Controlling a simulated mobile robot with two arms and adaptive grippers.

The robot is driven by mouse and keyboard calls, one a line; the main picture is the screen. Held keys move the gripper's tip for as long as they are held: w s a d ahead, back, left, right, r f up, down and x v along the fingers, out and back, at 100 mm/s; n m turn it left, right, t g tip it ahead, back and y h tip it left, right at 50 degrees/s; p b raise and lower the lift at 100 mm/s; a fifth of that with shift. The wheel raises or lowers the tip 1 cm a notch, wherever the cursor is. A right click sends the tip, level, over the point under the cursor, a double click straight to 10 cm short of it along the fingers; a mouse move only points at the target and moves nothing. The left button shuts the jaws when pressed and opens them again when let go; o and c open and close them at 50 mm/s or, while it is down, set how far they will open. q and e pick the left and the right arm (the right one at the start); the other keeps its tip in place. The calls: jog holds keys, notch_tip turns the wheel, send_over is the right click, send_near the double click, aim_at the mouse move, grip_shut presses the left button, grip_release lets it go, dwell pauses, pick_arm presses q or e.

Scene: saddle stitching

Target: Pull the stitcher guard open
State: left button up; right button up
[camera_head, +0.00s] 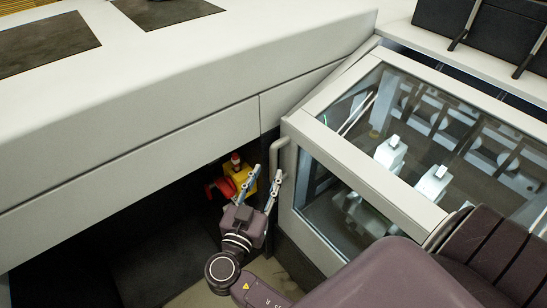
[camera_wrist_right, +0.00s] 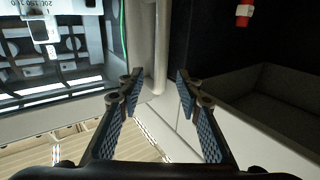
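The stitcher guard (camera_head: 372,178) is a pale frame with clear panes at the right of the head view. It looks closed over the mechanism. Its pale bar handle (camera_head: 277,150) stands at the frame's left corner. My right gripper (camera_head: 267,176) is open at the handle's lower end. In the right wrist view, the handle (camera_wrist_right: 161,48) runs between the two spread fingers of this gripper (camera_wrist_right: 158,80), nearer the far side of the fingertips. I see no finger pressed on it. My left gripper is not in view.
A yellow box with red parts (camera_head: 241,172) sits just behind my right gripper. The long pale machine body (camera_head: 150,115) fills the left, with a dark recess (camera_head: 130,230) below. Black units (camera_head: 490,35) stand at the top right.

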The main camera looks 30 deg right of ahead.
aim_at(272, 161)
jog(key=p+x, duration=0.2)
jog(key=x, duration=0.3)
jog(key=shift+w+d, duration=0.25)
jog(key=shift+w, duration=0.05)
jog(key=shift+w+d, duration=0.2)
jog(key=shift+d, duration=0.05)
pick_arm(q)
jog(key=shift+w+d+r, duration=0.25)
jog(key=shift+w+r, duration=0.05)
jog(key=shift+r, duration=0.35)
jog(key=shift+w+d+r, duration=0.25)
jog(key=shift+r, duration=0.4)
pick_arm(e)
jog(key=shift+w+d+f, duration=0.15)
jog(key=shift+d, duration=0.1)
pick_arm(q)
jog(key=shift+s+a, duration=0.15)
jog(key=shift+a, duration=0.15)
pick_arm(e)
grip_shut()
